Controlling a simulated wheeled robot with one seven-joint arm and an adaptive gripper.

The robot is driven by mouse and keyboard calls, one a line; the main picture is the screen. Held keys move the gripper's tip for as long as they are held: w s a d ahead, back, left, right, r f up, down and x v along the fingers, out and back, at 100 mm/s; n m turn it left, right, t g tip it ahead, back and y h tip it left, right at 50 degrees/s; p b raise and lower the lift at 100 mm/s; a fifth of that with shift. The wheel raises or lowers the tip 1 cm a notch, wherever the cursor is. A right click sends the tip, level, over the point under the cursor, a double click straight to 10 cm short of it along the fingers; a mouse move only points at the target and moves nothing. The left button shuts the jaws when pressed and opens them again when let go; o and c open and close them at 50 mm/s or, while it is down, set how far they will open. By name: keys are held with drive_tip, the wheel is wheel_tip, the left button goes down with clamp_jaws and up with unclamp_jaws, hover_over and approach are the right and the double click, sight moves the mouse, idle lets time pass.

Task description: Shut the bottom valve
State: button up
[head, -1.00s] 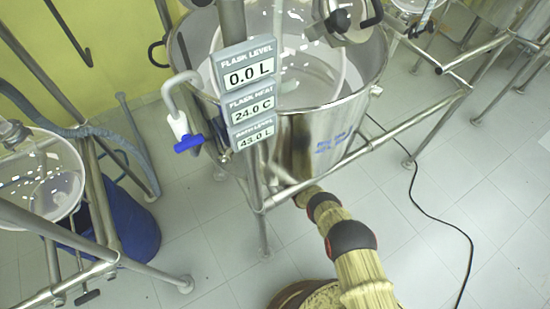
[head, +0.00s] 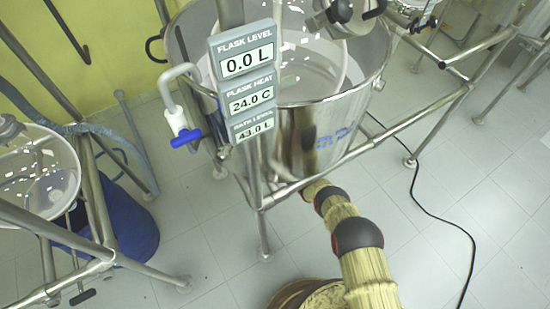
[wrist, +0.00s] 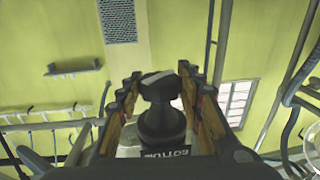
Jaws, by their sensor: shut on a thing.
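The bottom valve (wrist: 162,124) shows in the wrist view as a black part with a blocky top, in the middle between my fingers. My gripper (wrist: 159,84) has one finger on each side of it and is shut on it. In the head view my arm reaches under the steel bath vessel (head: 306,145). The gripper and the bottom valve are hidden there behind the vessel and its frame. How far the valve is turned cannot be told.
A display panel (head: 249,95) reads flask level 0.0 L. A blue-handled tap (head: 186,137) hangs beside it. Frame rails (head: 370,146) surround the vessel. A blue bin (head: 128,225) stands at left, and a black cable (head: 440,217) lies on the floor at right.

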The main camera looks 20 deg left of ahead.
drive_tip(key=shift+w+a+n+g+y+b, duration=0.15)
drive_tip(key=shift+n+g+y+b, duration=0.85)
drive_tip(key=shift+n+g+b, duration=1.15)
drive_tip(key=shift+m+b, duration=0.55)
drive_tip(key=shift+b, duration=0.3)
drive_tip(key=shift+n+g+y+b, duration=0.3)
drive_tip(key=shift+n+g+b, duration=0.3)
drive_tip(key=shift+g+b, duration=0.45)
drive_tip(key=shift+r+n+g, duration=0.1)
drive_tip(key=shift+n+g, duration=0.2)
drive_tip(key=shift+g, duration=0.1)
drive_tip(key=shift+s+n+g, duration=0.2)
drive_tip(key=shift+n+g, duration=0.6)
drive_tip(key=shift+g, duration=0.4)
drive_tip(key=shift+s, duration=0.1)
drive_tip(key=o, duration=0.9)
drive_tip(key=shift+o, duration=0.3)
